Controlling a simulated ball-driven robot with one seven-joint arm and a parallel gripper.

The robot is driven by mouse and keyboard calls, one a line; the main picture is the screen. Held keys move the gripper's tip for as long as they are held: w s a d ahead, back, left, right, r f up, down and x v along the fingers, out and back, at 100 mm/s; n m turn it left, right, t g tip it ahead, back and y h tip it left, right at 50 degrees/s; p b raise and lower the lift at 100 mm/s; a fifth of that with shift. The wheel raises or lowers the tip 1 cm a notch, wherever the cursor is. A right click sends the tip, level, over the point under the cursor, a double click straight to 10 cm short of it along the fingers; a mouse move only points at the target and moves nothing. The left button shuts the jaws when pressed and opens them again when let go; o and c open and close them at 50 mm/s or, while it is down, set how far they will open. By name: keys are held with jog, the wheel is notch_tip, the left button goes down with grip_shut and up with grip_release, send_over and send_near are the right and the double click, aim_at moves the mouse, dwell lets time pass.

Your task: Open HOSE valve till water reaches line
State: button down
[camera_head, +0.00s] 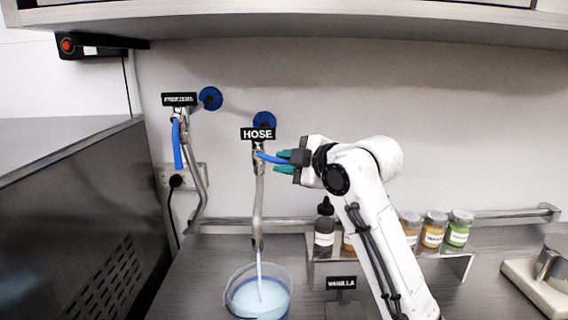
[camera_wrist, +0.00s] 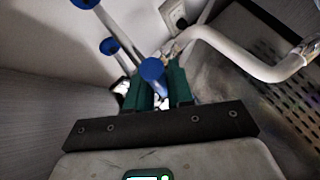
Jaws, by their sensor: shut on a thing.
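The HOSE valve sits under the black HOSE label (camera_head: 258,134) on the wall. Its blue lever handle (camera_head: 271,158) points right and a little down. My gripper (camera_head: 287,161), with green fingertips, is shut on this handle; the wrist view shows the blue handle end (camera_wrist: 152,70) between the green fingers. A grey hose (camera_head: 259,205) hangs down from the valve. A whitish stream (camera_head: 260,268) runs from its end into a clear bucket (camera_head: 233,283), which holds pale blue water (camera_head: 258,298). I cannot make out the fill line clearly; a darker blue band shows low on the bucket.
The FREEZERS valve, with its blue handle (camera_head: 177,145) hanging down, is to the left under its label (camera_head: 179,99). A dark dropper bottle (camera_head: 325,228), several jars (camera_head: 433,230) on a low shelf and a VANILLA sign (camera_head: 341,283) stand right of the bucket.

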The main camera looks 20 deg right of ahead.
jog(key=shift+r+n+g+h+p, duration=0.5)
jog(key=shift+r+n+h+p, duration=0.1)
jog(key=shift+r+p, duration=0.1)
jog(key=c, duration=1.1)
grip_release()
jog(key=shift+s, duration=0.1)
jog(key=b+v, duration=0.2)
jog(key=v, duration=0.8)
jog(key=shift+s+d+r+b, duration=0.15)
jog(key=shift+s+r+b, duration=0.15)
jog(key=shift+b, duration=0.1)
